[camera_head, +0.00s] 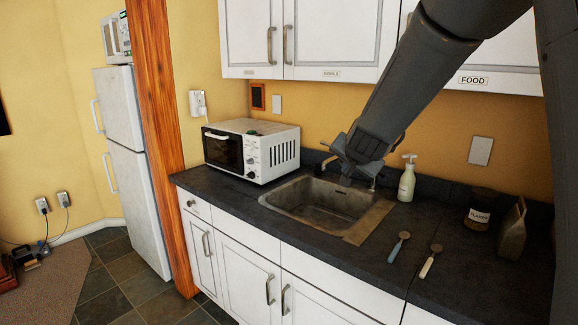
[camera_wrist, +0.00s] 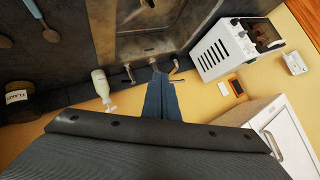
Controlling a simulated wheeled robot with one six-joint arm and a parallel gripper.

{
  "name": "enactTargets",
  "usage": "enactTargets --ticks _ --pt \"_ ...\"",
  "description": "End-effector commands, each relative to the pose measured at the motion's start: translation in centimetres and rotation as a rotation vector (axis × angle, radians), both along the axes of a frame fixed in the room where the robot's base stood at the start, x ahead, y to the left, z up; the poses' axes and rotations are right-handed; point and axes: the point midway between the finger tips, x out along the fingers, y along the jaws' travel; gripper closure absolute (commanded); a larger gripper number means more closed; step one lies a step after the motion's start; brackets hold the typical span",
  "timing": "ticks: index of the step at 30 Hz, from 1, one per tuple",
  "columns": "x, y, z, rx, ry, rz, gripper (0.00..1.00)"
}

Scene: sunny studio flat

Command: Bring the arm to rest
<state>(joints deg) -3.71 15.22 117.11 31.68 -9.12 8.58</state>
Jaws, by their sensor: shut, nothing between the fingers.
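My gripper (camera_head: 343,158) hangs at the end of my dark grey arm, above the back part of the sink (camera_head: 316,199) and near the faucet. In the wrist view my gripper (camera_wrist: 160,80) shows as two bluish fingers pressed together, with nothing between them. The sink (camera_wrist: 140,30) and a metal faucet (camera_wrist: 175,68) lie beyond the fingertips in that view. My arm reaches down from the upper right of the head view and hides part of the wall and the upper cabinets.
A white soap bottle (camera_head: 407,180) stands right of the sink. A white microwave (camera_head: 252,149) stands left. Upper cabinets (camera_head: 340,35) hang above the dark counter (camera_head: 372,262).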

Motion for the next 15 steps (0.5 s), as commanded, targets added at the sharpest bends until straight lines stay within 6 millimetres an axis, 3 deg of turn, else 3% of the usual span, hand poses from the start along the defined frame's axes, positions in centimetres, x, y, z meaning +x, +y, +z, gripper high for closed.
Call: enactTargets --ticks 1,6,12,15 --pt "-2.7 0.1 -2.4 -0.033 0.074 0.055 1.0" --pt "-12.3 0.4 -9.3 -0.143 0.319 0.244 1.0" --pt "-24.2 -0.6 -15.4 -0.245 0.591 0.437 1.0" --pt "-29.0 -1.3 -17.3 -0.285 0.696 0.511 1.0"
